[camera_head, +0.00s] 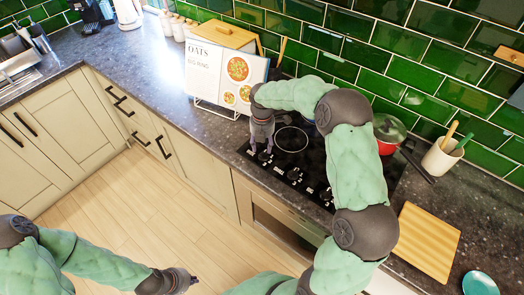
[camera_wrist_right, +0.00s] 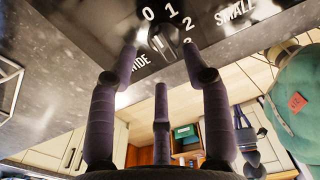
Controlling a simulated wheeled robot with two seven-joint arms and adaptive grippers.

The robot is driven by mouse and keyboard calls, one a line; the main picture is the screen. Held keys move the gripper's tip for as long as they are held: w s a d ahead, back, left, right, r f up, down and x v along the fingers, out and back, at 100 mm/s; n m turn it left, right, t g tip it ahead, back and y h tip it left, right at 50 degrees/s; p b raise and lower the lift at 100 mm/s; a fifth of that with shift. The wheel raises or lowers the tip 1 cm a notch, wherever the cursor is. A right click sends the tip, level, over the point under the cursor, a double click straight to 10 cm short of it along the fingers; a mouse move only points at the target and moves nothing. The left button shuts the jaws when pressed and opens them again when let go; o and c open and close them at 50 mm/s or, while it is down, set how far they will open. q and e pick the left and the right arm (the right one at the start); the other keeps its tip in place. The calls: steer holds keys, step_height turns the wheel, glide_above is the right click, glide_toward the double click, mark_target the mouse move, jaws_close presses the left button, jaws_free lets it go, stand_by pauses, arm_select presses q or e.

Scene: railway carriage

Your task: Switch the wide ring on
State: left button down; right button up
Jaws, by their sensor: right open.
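The wide ring's knob (camera_wrist_right: 170,40) is dark and round in the right wrist view, with "WIDE" printed beside it and the numbers 0 to 3 around it. Its exact setting is hard to read. My right gripper (camera_wrist_right: 160,52) is open, with its fingertips on either side of the knob; I cannot tell whether they touch it. In the head view, my right gripper (camera_head: 261,149) points down at the near left corner of the black hob (camera_head: 270,170). A ring outline (camera_head: 292,139) shows beside it. My left gripper (camera_head: 192,280) is low over the floor, away from the hob.
A recipe book (camera_head: 213,72) on a stand is left of the hob. A red pan (camera_head: 389,133) stands at the back right of the hob. A utensil pot (camera_head: 441,157) and a wooden board (camera_head: 424,244) are further right. More hob knobs (camera_head: 293,175) run rightward.

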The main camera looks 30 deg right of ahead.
mark_target(263, 152)
steer(key=shift+f, duration=1.85)
steer(key=shift+s, duration=0.1)
steer(key=shift+c, duration=0.3)
jaws_close()
